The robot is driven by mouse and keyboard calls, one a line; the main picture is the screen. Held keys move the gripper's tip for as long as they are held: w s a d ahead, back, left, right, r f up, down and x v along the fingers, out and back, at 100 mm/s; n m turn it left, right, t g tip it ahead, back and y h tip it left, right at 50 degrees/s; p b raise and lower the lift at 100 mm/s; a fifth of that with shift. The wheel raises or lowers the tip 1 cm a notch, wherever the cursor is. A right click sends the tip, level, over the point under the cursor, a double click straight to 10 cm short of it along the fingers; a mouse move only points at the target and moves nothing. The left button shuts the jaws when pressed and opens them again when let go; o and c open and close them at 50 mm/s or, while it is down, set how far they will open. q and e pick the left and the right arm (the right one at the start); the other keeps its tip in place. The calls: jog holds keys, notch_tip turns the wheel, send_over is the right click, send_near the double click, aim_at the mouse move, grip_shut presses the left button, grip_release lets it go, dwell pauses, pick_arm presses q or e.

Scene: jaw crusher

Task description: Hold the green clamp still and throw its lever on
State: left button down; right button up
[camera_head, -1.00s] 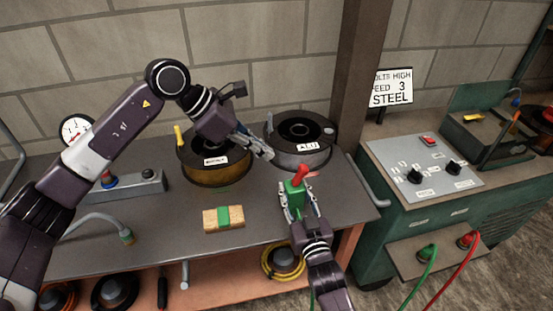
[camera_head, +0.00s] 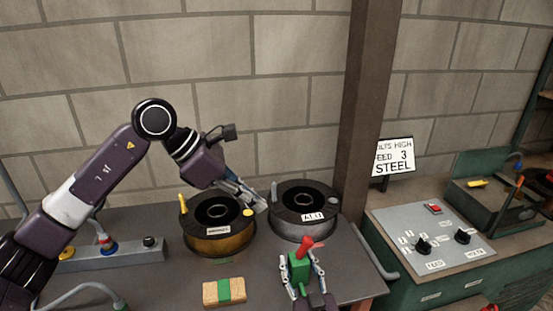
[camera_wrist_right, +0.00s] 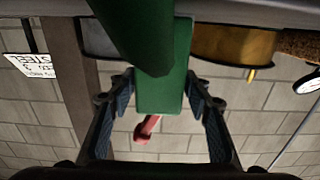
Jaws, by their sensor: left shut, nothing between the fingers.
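The green clamp (camera_head: 299,268) stands upright near the bench's right front. Its red lever (camera_head: 305,246) sticks up from the top and leans right in the head view. My right gripper (camera_head: 302,277) has a finger on each side of the clamp. In the right wrist view the fingers (camera_wrist_right: 161,92) press against both sides of the green body (camera_wrist_right: 162,90), and the red lever (camera_wrist_right: 146,130) shows beyond it. My left gripper (camera_head: 262,204) is shut and empty, above and left of the lever, apart from it, in front of the gap between two spools.
A bronze-coloured spool (camera_head: 217,243) and a grey spool (camera_head: 300,226) stand close behind. A brown post (camera_head: 366,110) rises behind the bench. A green machine with a knob panel (camera_head: 435,240) is at right.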

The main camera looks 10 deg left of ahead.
jog(key=shift+o, duration=0.8)
